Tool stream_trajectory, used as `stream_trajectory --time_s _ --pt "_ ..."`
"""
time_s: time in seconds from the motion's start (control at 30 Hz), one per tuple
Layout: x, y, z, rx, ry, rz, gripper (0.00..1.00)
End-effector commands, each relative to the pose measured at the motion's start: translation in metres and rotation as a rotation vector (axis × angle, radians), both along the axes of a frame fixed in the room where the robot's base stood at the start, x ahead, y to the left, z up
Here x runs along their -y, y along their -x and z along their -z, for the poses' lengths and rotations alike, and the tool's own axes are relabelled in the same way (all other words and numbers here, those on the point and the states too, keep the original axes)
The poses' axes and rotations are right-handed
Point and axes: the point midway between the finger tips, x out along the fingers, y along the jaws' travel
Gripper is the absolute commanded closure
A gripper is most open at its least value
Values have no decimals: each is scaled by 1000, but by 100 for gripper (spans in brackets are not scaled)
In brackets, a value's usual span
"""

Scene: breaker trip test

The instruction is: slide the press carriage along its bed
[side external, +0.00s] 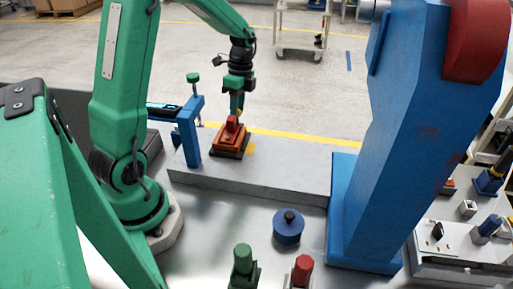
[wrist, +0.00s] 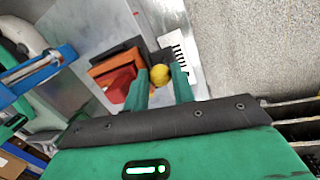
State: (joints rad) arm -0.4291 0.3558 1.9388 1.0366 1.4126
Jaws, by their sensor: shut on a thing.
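The press carriage (side external: 229,142) is an orange block with a red upper part on a dark base plate. It sits near the left end of the long grey bed (side external: 285,168) in the side view. In the wrist view, the carriage (wrist: 104,70) lies left of my fingers, with a round yellow knob (wrist: 160,73) beside its red part. My gripper (side external: 238,112) reaches down to the carriage from above. In the wrist view, my gripper's green fingers (wrist: 160,84) are on either side of the yellow knob and shut on it. The fingertips partly hide the knob and carriage.
A blue frame with a green knob (side external: 191,125) stands left of the carriage. A large blue column (side external: 415,130) stands at the bed's right end. A round blue knob (side external: 288,228), a green lever (side external: 243,262) and a red lever (side external: 302,270) stand in front. The bed right of the carriage is clear.

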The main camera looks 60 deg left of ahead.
Motion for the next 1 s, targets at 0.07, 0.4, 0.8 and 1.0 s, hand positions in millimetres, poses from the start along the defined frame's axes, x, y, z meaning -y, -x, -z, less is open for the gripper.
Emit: stream_trajectory --time_s 0.07,0.4,0.8,1.0 --pt "-15 13 -1 7 6 -8 100" --pt "-49 48 -1 15 28 -8 100" --pt "-55 55 -1 17 34 -8 100" --pt "-56 56 -1 16 34 -11 59"
